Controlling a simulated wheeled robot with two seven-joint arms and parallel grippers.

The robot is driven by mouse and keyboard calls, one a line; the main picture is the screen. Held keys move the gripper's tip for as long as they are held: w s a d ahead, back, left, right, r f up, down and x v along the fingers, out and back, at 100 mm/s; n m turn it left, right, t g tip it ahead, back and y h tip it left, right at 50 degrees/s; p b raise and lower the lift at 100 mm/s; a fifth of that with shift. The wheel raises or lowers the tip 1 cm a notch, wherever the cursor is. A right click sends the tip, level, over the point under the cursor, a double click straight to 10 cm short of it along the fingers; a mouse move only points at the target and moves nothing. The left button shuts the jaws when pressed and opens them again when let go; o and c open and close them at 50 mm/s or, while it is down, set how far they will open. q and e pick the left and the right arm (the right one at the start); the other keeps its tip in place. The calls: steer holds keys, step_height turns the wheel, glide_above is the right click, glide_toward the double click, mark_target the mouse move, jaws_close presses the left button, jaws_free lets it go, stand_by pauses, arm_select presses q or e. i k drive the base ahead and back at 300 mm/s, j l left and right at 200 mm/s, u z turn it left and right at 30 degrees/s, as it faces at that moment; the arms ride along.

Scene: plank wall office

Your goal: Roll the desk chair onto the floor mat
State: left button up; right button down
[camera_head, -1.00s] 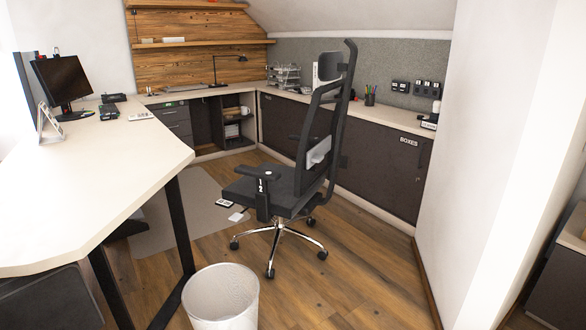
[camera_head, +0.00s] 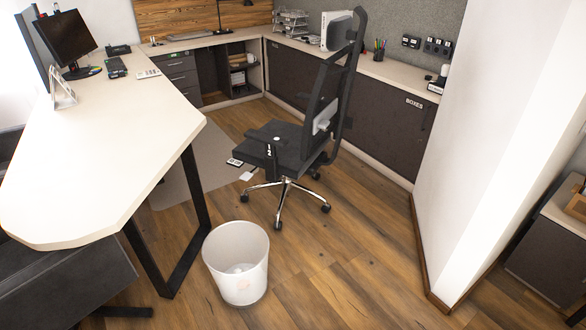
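The black desk chair (camera_head: 285,147) stands upright on its wheeled chrome base on the wood floor, in the middle of the view. Its seat points left and its tall back is at the right. The grey-beige floor mat (camera_head: 177,184) lies flat to the left of the chair, partly hidden by the white desk and the chair. The chair's base stands at or just beyond the mat's right edge, with most casters on bare wood. Neither of my grippers is in view.
A white wastebasket (camera_head: 238,262) stands on the floor in front of the chair. The white desk (camera_head: 110,150) with a black leg (camera_head: 190,220) borders the mat on the left. Dark cabinets (camera_head: 375,125) run behind the chair. Open wood floor lies right of the wastebasket.

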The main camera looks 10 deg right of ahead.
mark_target(287, 184)
steer(key=i+l+u, duration=0.25)
steer(key=u, duration=0.2)
steer(key=i+l+u, duration=0.2)
steer(key=u, duration=0.3)
steer(key=l, duration=0.1)
